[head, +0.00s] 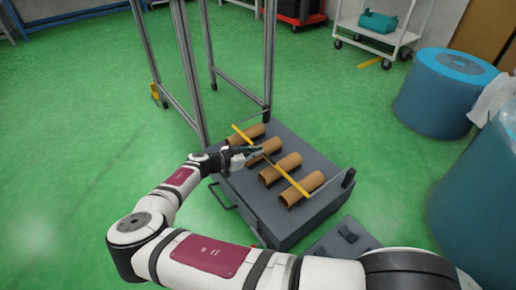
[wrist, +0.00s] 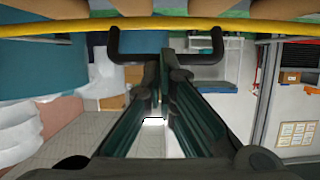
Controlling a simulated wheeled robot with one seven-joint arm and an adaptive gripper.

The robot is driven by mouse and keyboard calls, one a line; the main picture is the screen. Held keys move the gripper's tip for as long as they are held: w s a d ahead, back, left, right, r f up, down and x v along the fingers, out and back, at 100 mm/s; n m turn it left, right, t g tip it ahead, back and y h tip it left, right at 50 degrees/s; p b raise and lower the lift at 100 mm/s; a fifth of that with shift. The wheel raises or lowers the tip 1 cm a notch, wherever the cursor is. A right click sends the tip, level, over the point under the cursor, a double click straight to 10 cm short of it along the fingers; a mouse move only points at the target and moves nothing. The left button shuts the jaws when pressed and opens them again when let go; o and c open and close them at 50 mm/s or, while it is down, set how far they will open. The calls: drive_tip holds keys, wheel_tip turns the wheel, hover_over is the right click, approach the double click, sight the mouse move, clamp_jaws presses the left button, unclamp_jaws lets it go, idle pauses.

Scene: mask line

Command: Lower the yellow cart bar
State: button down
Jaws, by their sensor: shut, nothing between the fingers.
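The yellow bar (head: 273,162) runs diagonally across the grey cart (head: 226,184), over a row of cardboard tubes (head: 302,188). It also crosses the top of the wrist view (wrist: 150,26). My gripper (head: 258,151) is at the bar, a little toward its far end from the middle, with its fingertips among the tubes. In the wrist view its fingers (wrist: 163,66) are together and hold nothing. The bar is beyond the fingertips there, not between them. Whether the fingers touch the bar, and whether the bar rests on the tubes, I cannot tell.
A metal frame (head: 190,73) stands behind the cart. Blue drums (head: 432,98) stand at the right. A white trolley (head: 397,37) is at the back. A dark bracket (head: 348,178) sticks up at the cart's right corner. Green floor at the left is clear.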

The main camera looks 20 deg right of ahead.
drive_tip(key=shift+a+f+h, duration=0.1)
drive_tip(key=shift+f+h, duration=0.3)
drive_tip(key=shift+f, duration=0.45)
drive_tip(key=shift+s+f, duration=0.1)
